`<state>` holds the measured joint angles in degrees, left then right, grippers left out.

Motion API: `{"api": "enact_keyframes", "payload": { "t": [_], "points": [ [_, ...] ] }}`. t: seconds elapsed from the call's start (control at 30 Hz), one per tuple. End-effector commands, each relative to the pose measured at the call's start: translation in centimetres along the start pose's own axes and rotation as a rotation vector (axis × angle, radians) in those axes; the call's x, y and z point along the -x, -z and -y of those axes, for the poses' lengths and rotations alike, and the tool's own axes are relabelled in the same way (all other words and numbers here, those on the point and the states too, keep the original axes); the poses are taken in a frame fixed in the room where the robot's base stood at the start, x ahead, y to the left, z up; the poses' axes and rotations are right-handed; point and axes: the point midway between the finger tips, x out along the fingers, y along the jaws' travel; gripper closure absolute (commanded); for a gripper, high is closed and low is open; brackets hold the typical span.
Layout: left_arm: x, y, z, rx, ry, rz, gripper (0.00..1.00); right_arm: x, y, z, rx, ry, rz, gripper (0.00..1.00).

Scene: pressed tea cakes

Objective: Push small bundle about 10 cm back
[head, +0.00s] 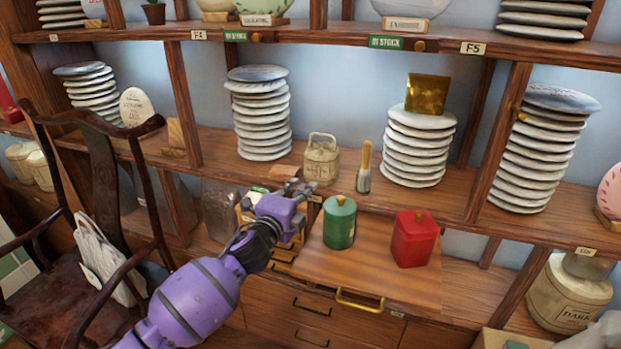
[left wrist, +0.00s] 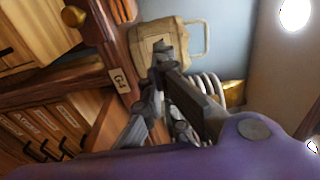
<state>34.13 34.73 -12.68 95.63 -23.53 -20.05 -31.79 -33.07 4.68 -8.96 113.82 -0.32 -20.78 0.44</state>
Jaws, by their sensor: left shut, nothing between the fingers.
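The small bundle (head: 321,160) is a tan, wrapped block with a looped handle on top. It stands upright on the middle shelf, near the front edge, between a plate-like stack and a wooden-handled brush. In the left wrist view the bundle (left wrist: 168,40) lies just beyond my fingertips, which cover its lower part. My left gripper (head: 299,188) is shut and empty, in front of the bundle and slightly lower left of it in the head view. The left wrist view also shows the fingers (left wrist: 160,58); whether they touch the bundle I cannot tell. My right gripper is not in view.
A stack of pale discs (head: 262,115) stands left of the bundle. The brush (head: 364,168) and another stack (head: 417,148) stand to its right. A green canister (head: 339,224) and a red canister (head: 415,240) sit on the pull-out board below. The shelf behind the bundle looks clear.

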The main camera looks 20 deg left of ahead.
Motion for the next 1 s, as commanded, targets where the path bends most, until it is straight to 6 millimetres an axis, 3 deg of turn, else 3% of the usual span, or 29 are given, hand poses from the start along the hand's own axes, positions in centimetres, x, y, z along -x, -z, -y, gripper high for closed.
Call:
{"api": "enact_keyframes", "payload": {
  "t": [0.1,0.3,0.83,1.0],
  "points": [
    [-2.5,0.1,0.0,0.001,0.000,0.000,1.00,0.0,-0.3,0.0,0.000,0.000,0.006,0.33],
    [-5.0,0.1,-0.1,0.002,-0.001,-0.001,1.00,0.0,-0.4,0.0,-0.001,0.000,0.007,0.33],
    [-6.1,0.0,-0.1,0.002,-0.001,-0.001,1.00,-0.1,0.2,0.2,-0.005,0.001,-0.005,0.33],
    [-8.6,0.1,-0.5,0.002,-0.003,-0.001,1.00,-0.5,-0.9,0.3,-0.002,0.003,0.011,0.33]
  ]
}}
